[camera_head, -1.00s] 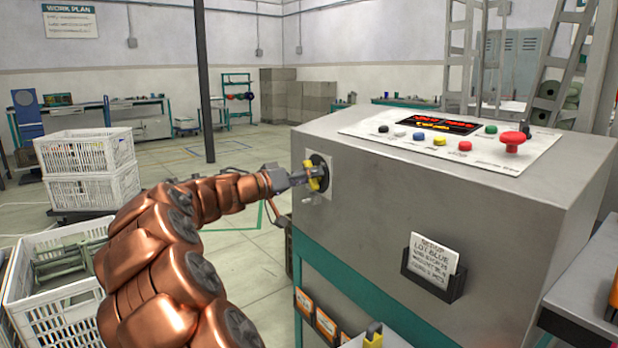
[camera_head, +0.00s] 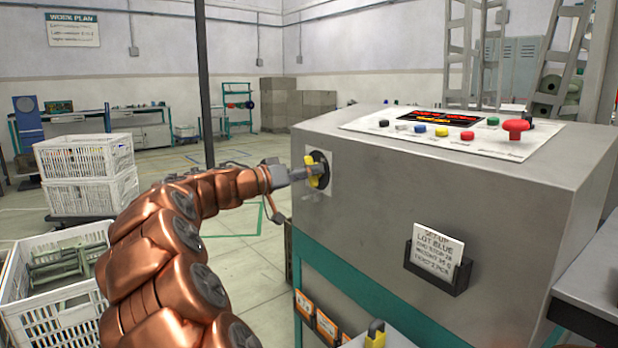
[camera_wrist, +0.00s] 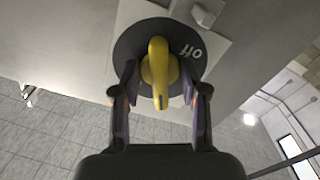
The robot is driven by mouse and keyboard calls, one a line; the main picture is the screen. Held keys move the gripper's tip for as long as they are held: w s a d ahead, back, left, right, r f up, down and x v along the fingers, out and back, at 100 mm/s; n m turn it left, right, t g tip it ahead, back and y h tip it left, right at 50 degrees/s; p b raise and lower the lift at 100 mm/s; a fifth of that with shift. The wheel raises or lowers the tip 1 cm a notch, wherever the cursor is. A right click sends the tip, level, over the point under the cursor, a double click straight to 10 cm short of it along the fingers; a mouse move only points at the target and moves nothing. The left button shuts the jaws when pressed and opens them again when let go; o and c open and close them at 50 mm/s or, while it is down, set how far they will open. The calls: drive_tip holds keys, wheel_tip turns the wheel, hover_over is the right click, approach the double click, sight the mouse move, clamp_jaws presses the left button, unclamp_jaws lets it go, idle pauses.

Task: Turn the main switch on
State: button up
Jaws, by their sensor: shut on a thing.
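In the wrist view the dial carries the word "off" to the right of the handle. My gripper (camera_wrist: 158,85) has its two fingers on either side of the yellow handle and is shut on it. In the head view the handle (camera_head: 312,170) shows just past my gripper (camera_head: 305,174), partly hidden by it.
The machine's top panel (camera_head: 400,128) has several coloured buttons, a red mushroom knob (camera_head: 516,128) and a lit display (camera_head: 438,120). A card holder (camera_head: 436,268) is on its front. White crates (camera_head: 85,155) stand at the left.

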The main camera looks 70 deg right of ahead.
drive_tip(key=shift+m+b, duration=1.1)
drive_tip(key=shift+b, duration=1.25)
drive_tip(key=o, duration=1.8)
drive_tip(key=shift+c, duration=0.2)
drive_tip(key=b+v, duration=0.2)
drive_tip(key=v, duration=0.7)
drive_tip(key=shift+r, duration=0.1)
